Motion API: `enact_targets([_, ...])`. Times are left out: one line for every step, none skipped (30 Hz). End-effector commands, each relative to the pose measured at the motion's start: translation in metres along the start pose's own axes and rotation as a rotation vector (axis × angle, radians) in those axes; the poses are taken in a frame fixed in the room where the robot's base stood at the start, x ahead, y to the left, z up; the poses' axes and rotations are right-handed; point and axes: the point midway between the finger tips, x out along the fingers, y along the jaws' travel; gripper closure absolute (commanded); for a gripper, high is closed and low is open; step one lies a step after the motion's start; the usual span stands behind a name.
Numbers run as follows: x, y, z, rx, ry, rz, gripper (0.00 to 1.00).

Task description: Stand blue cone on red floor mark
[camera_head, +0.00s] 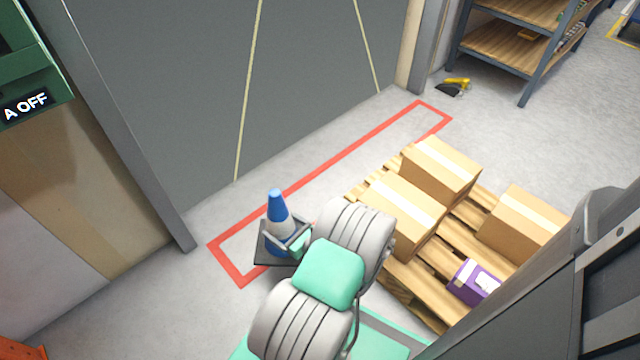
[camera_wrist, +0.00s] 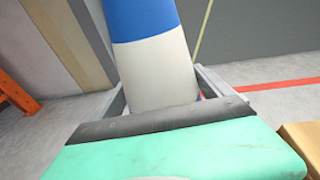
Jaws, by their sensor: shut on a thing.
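The blue cone (camera_head: 277,207) has a white band and a dark square base. It also fills the middle of the wrist view (camera_wrist: 155,65). My gripper (camera_head: 290,238) is shut on the cone around its lower part, with a finger on each side of it in the wrist view (camera_wrist: 160,95). The cone looks upright or nearly so. The red floor mark (camera_head: 228,266) is a long rectangular outline on the concrete by the grey door. The cone shows over its near left end; my arm hides part of the outline there. I cannot tell whether the base touches the floor.
A wooden pallet (camera_head: 408,283) with cardboard boxes (camera_head: 440,170) and a purple box (camera_head: 473,281) stands right of my arm. A grey door (camera_head: 190,90) is behind the mark. A shelf rack (camera_head: 500,50) and a yellow-black object (camera_head: 453,87) are at the back right.

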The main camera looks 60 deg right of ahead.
Motion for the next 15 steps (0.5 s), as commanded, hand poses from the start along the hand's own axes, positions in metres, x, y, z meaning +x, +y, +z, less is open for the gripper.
enact_targets([0.004,-0.001,-0.001,-0.003,-0.003,0.002,0.83])
enact_targets([0.008,0.000,-0.002,-0.004,-0.003,0.003,0.83])
enact_targets([0.015,0.000,-0.005,-0.004,-0.002,0.006,0.83])
enact_targets([0.021,0.000,-0.008,-0.004,-0.002,0.007,0.83])
enact_targets([0.029,0.001,-0.010,-0.006,-0.003,0.008,0.83])
enact_targets([0.040,-0.001,-0.014,-0.007,-0.002,0.009,0.83])
enact_targets([0.049,-0.001,-0.016,-0.007,-0.004,0.009,0.83])
enact_targets([0.058,-0.001,-0.019,-0.007,-0.004,0.009,0.83])
enact_targets([0.069,-0.001,-0.023,-0.007,-0.003,0.010,0.83])
enact_targets([0.077,-0.002,-0.024,-0.006,-0.004,0.008,0.83])
enact_targets([0.086,-0.003,-0.027,-0.007,-0.004,0.008,0.83])
enact_targets([0.097,-0.004,-0.030,-0.007,-0.004,0.008,0.83])
enact_targets([0.104,-0.003,-0.035,-0.006,-0.004,0.007,0.83])
enact_targets([0.110,-0.004,-0.044,-0.003,-0.003,0.006,0.83])
enact_targets([0.118,-0.004,-0.051,-0.004,-0.003,0.006,0.83])
